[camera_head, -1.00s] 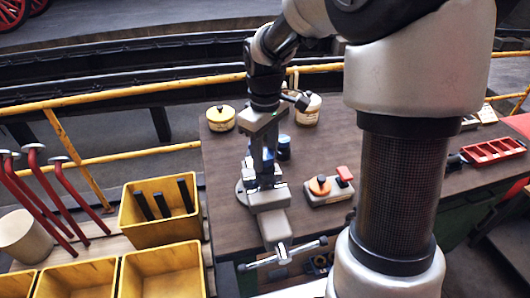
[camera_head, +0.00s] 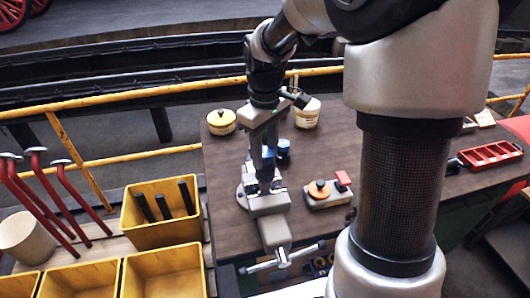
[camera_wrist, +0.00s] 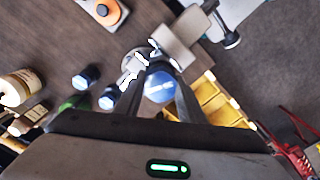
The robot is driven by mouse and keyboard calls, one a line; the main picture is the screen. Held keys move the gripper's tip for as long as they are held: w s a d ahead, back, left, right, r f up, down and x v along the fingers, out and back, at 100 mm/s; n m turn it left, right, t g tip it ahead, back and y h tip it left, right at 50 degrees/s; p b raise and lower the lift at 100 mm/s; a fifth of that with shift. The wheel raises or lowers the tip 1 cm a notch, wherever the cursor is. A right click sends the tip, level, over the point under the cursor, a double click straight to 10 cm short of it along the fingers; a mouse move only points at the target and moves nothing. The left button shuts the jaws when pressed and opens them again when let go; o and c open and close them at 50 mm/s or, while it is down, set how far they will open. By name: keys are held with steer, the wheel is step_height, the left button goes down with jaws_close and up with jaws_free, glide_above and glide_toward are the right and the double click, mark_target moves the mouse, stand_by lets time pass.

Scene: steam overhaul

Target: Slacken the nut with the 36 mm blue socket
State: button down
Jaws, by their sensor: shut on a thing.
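My gripper (camera_head: 267,165) points down over the grey bench vise (camera_head: 274,232) in the head view. In the wrist view my gripper (camera_wrist: 158,95) is shut on a blue socket (camera_wrist: 160,87), which shows between the two fingers. The socket is right above or at the vise jaws; I cannot tell whether it sits on the nut. The nut is hidden beneath it. The vise also shows in the wrist view (camera_wrist: 177,42). Other blue sockets stand on the bench beside the gripper, one in the head view (camera_head: 283,147) and two in the wrist view (camera_wrist: 87,77).
A control box (camera_head: 325,196) with an orange knob and red part sits right of the vise. A yellow-lidded tin (camera_head: 221,121) and a cream pot (camera_head: 308,112) stand behind. Yellow bins (camera_head: 160,232) are at left, a red tray (camera_head: 490,155) at right.

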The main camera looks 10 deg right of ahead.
steer(key=shift+r+p, duration=0.3)
steer(key=shift+r, duration=0.3)
steer(key=shift+r, duration=0.1)
steer(key=shift+r+p, duration=1.2)
steer(key=shift+r, duration=0.75)
steer(key=shift+w+f, duration=0.1)
steer(key=shift+w, duration=0.05)
